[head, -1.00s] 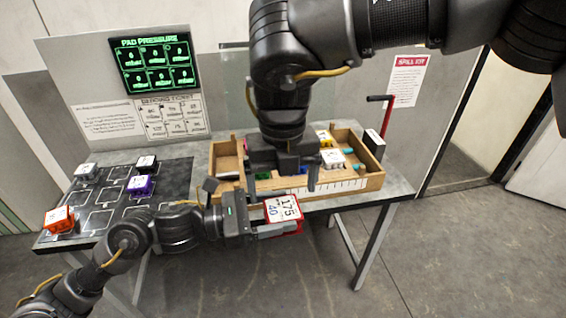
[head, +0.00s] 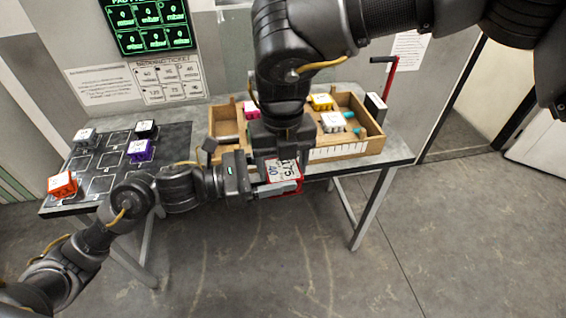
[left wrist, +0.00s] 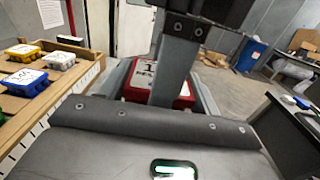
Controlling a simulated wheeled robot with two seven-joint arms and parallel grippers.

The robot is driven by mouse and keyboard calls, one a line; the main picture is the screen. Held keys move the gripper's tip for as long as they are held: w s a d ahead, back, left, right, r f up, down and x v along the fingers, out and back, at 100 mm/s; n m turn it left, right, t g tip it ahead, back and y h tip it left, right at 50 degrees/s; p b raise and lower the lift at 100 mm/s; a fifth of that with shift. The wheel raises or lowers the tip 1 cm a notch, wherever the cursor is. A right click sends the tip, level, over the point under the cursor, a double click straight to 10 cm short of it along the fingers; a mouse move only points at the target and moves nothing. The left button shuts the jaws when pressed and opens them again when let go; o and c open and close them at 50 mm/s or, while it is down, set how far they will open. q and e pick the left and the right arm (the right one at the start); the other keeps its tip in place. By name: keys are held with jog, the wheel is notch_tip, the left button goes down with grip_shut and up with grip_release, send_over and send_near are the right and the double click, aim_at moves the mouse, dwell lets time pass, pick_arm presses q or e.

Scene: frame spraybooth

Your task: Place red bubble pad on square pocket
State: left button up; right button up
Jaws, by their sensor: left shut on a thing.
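The red bubble pad (head: 285,180), with a white label reading 175 and 40, is held in front of the table. My left gripper (head: 278,188) is shut on it; the red pad also shows between grey fingers in the left wrist view (left wrist: 185,92). My right gripper (head: 283,152) points down right at the pad, and one of its fingers crosses in front of the pad in the left wrist view. Its finger gap is hidden. The dark mat (head: 72,184) at the left of the table carries outlined pockets. I cannot tell which is the square pocket.
White (head: 86,136), black (head: 146,130), purple (head: 139,150) and orange (head: 62,184) pads sit on the mat. A wooden tray (head: 222,122) holds pink (head: 251,109), yellow (head: 322,102) and white-topped (head: 333,123) pads.

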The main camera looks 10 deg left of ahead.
jog(key=shift+c, duration=1.1)
pick_arm(q)
jog(key=o, duration=1.1)
jog(key=shift+c, duration=0.2)
pick_arm(e)
jog(key=shift+c, duration=0.7)
